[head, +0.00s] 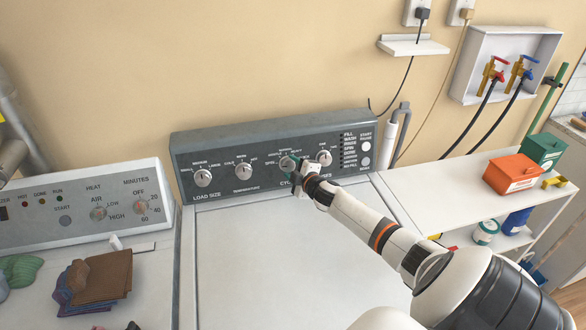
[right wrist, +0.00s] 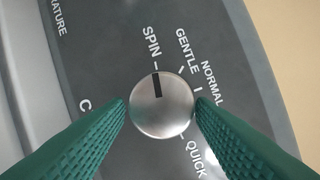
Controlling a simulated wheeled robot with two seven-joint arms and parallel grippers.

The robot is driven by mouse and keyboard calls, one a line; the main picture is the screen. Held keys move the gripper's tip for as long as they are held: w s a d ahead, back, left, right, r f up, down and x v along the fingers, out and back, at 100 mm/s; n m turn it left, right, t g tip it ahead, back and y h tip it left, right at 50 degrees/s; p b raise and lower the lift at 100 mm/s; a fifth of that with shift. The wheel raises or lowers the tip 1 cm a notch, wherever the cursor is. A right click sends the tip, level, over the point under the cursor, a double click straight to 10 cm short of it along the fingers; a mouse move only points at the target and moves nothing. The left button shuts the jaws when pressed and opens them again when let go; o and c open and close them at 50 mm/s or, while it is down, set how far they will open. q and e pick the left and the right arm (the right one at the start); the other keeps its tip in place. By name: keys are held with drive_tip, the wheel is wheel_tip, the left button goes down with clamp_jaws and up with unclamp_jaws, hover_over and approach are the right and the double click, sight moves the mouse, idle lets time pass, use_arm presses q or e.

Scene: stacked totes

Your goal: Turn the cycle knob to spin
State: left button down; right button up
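The cycle knob (right wrist: 161,108) is a round silver dial on the washer's grey control panel (right wrist: 105,60). In the right wrist view its dark pointer mark lines up with the tick beside the word SPIN. GENTLE, NORMAL and QUICK are printed further round to the right. My right gripper (right wrist: 161,100) has one green finger on each side of the knob, with narrow gaps visible at its edges. In the head view the right gripper (head: 293,172) reaches the panel and partly covers the cycle knob (head: 287,163). My left gripper is not in view.
Load size (head: 203,178) and temperature (head: 243,170) knobs sit to the left, and another knob (head: 324,158) close on the right. A dryer panel (head: 80,215) is at left. A shelf unit with a red box (head: 512,173) and green box (head: 543,149) stands at right. The washer lid (head: 270,250) is clear.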

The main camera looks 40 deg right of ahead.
drive_tip(key=shift+o, duration=1.2)
drive_tip(key=shift+s, duration=0.1)
drive_tip(key=b+v, duration=0.2)
drive_tip(key=v, duration=1)
drive_tip(key=shift+r, duration=0.1)
